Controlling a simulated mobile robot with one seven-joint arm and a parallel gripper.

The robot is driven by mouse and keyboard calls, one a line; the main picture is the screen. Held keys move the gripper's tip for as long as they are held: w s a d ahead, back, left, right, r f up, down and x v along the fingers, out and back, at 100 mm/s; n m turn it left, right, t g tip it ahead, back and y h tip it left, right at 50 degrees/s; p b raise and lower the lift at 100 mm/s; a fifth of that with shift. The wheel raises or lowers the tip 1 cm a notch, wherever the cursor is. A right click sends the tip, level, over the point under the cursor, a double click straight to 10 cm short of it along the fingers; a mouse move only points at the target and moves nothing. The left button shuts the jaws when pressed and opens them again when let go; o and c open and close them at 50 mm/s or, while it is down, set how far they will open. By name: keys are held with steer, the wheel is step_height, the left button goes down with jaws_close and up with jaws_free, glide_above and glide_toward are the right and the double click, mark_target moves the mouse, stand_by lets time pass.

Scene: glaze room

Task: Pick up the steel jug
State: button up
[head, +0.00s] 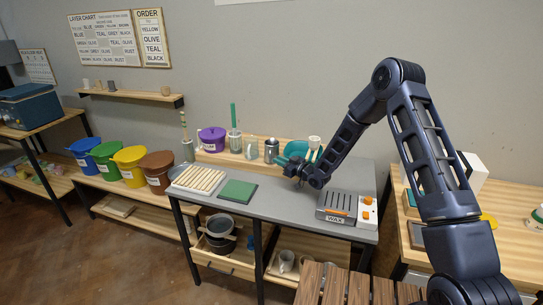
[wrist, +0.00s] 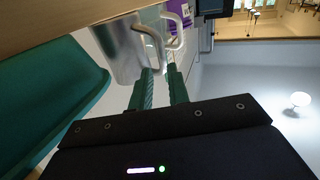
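The steel jug (wrist: 118,48) is a grey metal vessel with a loop handle, seen large and tilted at the upper left of the wrist view. In the head view it appears to be the grey vessel (head: 271,151) at the back of the grey-topped table. My gripper (wrist: 160,70) has two green ridged fingers, apart, with their tips at the jug's handle. The handle's lower end shows near the gap between the tips; I cannot tell whether they touch it. In the head view my gripper (head: 297,172) is low over the table, right of the jug; its fingers are hard to make out.
A teal vessel (wrist: 45,95) is close beside my gripper. A pale mug (head: 250,147) stands left of the jug, and a purple pot (head: 211,139) farther left. The wax unit (head: 340,205), green mat (head: 237,191) and tray of pale sticks (head: 198,180) occupy the table's front.

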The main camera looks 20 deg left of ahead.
mark_target(270, 157)
steer(key=shift+s+x, duration=0.2)
steer(key=shift+x, duration=2.75)
jaws_close()
